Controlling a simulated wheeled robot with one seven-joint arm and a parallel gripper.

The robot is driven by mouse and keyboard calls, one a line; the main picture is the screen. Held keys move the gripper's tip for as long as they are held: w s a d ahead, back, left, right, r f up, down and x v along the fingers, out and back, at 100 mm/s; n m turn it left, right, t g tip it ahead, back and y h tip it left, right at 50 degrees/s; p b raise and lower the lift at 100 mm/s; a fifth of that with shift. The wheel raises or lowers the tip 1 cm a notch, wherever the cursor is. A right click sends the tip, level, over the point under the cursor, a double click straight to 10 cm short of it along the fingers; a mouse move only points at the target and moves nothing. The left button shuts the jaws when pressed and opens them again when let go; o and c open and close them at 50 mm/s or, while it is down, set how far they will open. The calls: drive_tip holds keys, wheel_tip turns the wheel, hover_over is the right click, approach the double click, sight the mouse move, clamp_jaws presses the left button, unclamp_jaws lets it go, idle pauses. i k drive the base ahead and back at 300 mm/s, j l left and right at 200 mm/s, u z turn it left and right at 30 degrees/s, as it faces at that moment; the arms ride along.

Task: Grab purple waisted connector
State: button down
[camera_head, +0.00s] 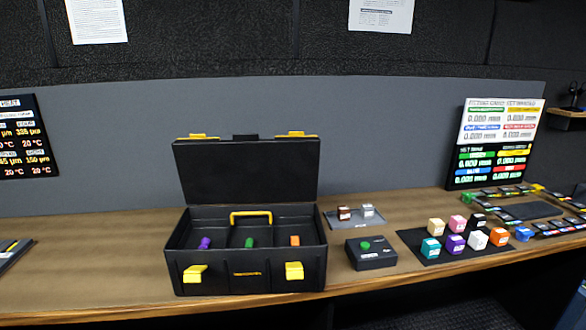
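A small purple piece (205,243) with a narrowed middle, which looks like the purple waisted connector, lies in the left compartment of the open black toolbox (250,285). A green piece (249,242) is in the middle compartment and an orange piece (295,241) in the right one. The toolbox stands on the wooden counter, its lid up at the back and its yellow handle (250,214) folded inside. My gripper is not in view.
Several coloured cubes sit on a dark mat (457,261). The counter (110,280) left of the toolbox is mostly clear.

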sight(205, 242)
drive_tip(key=i+j+z, duration=0.15)
drive_tip(key=j+z, duration=0.15)
drive_tip(key=i+j+z, duration=0.1)
drive_tip(key=j+z, duration=0.15)
drive_tip(key=j, duration=0.2)
drive_tip(key=j+z, duration=0.3)
drive_tip(key=i+j, duration=0.05)
drive_tip(key=j, duration=0.05)
